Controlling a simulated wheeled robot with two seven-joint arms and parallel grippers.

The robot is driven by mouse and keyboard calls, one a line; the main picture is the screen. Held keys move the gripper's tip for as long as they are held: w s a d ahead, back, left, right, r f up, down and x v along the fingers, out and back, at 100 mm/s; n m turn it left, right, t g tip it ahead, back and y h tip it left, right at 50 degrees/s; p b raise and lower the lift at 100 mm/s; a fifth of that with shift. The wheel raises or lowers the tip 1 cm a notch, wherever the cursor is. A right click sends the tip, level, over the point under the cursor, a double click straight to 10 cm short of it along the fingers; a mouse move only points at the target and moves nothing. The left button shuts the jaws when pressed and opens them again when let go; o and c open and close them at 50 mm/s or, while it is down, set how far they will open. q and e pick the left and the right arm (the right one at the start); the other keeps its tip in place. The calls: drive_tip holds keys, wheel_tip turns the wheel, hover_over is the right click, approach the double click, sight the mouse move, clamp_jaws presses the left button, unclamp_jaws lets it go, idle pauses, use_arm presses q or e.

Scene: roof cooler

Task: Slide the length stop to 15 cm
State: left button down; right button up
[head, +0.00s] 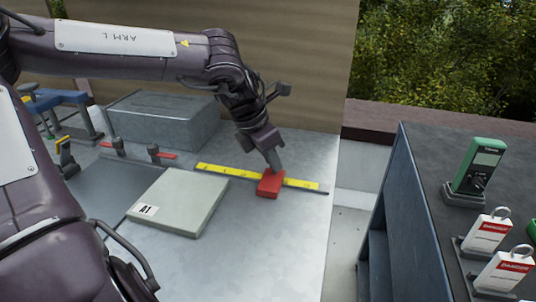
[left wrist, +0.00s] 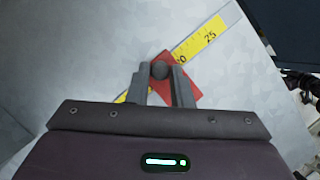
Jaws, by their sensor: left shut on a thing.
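The length stop is a red block (head: 270,184) riding on a yellow ruler strip (head: 225,172) on the metal bench. My left gripper (head: 273,165) points down over the stop and is shut on its grey knob. In the left wrist view, the fingers (left wrist: 165,82) close on the round knob (left wrist: 159,70), with the red stop (left wrist: 188,89) beneath. The ruler (left wrist: 205,40) shows 25 beyond the stop, and a partly covered number ending in 0 beside it. The exact reading at the stop is hidden. My right gripper is not in view.
A pale panel marked A1 (head: 180,200) lies left of the stop. At right, a dark cabinet (head: 420,150) holds a green meter (head: 480,165) and red-white tags (head: 487,232).

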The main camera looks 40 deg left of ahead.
use_arm(q)
drive_tip(key=shift+w+d, duration=0.1)
drive_tip(key=c, duration=1.3)
unclamp_jaws()
drive_tip(key=shift+r, duration=0.25)
drive_tip(key=v, duration=0.7)
drive_tip(key=shift+s+p, duration=0.25)
drive_tip(key=shift+p, duration=0.2)
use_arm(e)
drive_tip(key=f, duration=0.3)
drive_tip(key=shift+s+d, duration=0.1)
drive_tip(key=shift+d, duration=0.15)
use_arm(q)
drive_tip(key=shift+r, duration=0.2)
